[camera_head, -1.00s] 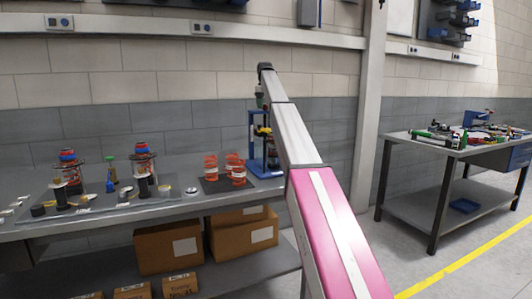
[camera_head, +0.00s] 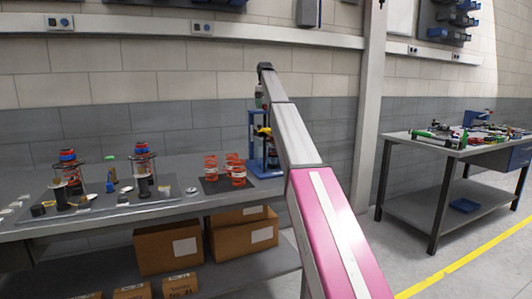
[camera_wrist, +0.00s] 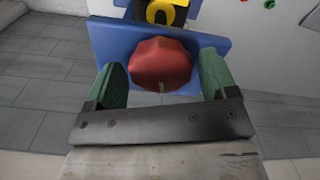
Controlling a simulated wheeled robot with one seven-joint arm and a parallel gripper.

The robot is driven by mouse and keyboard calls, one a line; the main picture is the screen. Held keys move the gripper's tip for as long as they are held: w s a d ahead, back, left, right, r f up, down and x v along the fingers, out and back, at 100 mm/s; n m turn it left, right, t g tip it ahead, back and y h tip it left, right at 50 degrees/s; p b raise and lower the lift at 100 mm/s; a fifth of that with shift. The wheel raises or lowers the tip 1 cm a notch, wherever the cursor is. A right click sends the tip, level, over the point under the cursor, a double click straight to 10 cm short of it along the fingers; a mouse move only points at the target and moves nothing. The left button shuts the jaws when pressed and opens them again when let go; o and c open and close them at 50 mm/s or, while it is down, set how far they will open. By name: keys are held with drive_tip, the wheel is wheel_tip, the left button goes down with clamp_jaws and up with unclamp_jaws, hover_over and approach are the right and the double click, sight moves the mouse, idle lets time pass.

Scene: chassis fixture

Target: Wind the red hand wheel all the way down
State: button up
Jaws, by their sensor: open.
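The red hand wheel (camera_wrist: 160,64) shows in the wrist view as a rounded, lobed red knob in front of a blue plate (camera_wrist: 105,38). My gripper (camera_wrist: 162,80) is open, with one green finger on each side of the wheel. The left finger shows a gap to the wheel; the right one is close to it, and I cannot tell whether it touches. In the head view the blue press frame (camera_head: 252,140) stands at the right end of the bench, partly behind my arm. The wheel and my gripper's fingertips are hidden there.
Assembled stands (camera_head: 142,165) and small parts sit further left on the bench. Cardboard boxes (camera_head: 168,248) are on the shelf below. A second table (camera_head: 440,150) with tools stands at the right.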

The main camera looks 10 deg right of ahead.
drive_tip(key=m, duration=1.9)
drive_tip(key=shift+s, duration=0.1)
drive_tip(key=n, duration=1.6)
drive_tip(key=shift+n, duration=3.2)
